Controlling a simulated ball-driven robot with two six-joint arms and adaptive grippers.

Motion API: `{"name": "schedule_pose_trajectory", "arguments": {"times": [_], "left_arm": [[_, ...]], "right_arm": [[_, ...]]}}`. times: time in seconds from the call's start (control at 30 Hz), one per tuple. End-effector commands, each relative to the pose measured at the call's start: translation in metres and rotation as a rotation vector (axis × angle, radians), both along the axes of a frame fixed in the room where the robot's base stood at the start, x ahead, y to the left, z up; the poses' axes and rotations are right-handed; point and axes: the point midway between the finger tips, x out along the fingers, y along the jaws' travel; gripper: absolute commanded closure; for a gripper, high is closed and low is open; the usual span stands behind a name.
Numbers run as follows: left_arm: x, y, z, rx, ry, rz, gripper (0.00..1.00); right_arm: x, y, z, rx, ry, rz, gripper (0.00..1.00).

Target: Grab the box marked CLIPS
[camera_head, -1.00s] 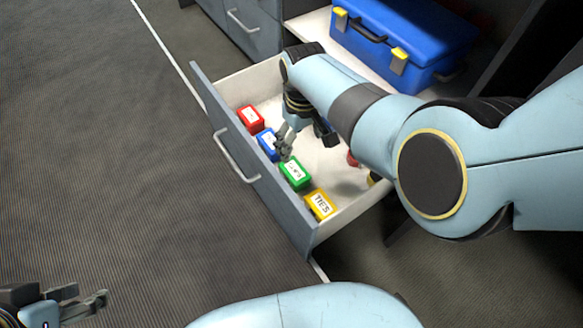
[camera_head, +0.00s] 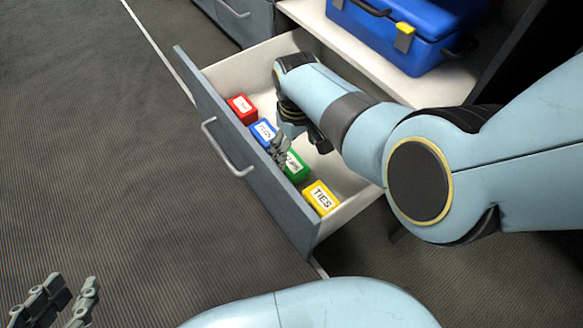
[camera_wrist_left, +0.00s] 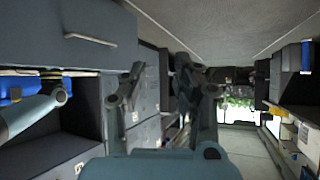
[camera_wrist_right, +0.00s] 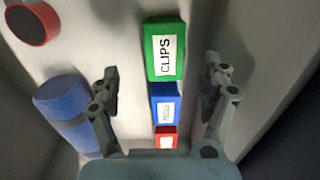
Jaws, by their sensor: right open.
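The green box marked CLIPS (camera_wrist_right: 164,50) lies in the open drawer, its label readable in the right wrist view. In the head view the green box (camera_head: 298,168) is partly hidden by my right gripper (camera_head: 281,150). My right gripper is open above the row of boxes. In the right wrist view its fingers (camera_wrist_right: 160,88) stand apart on either side of the row, with the green box just beyond the tips. Nothing is between them in their grasp. My left gripper (camera_head: 66,302) is open and empty at the lower left, far from the drawer.
In the drawer (camera_head: 243,150) a red box (camera_head: 242,108), a blue box (camera_head: 263,132) and a yellow TIES box (camera_head: 321,198) share the row. A blue cylinder (camera_wrist_right: 62,98) and a red round item (camera_wrist_right: 33,24) lie beside it. A blue case (camera_head: 410,30) stands behind.

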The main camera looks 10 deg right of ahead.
Motion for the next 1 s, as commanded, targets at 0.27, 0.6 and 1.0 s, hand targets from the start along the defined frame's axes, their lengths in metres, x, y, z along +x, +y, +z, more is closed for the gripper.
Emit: {"name": "schedule_pose_trajectory", "arguments": {"times": [0.27,0.6,1.0], "left_arm": [[0.001,-0.002,0.002,-0.003,-0.076,-0.007,0.70],[0.050,-0.009,0.055,-0.005,-0.396,-0.042,0.70],[0.096,-0.018,0.142,-0.005,-0.764,-0.085,0.70]], "right_arm": [[0.000,0.001,-0.006,0.000,0.000,0.000,0.20],[0.001,0.004,-0.023,0.000,0.002,0.000,0.20],[0.002,0.008,-0.034,0.001,0.001,0.000,0.20]]}}
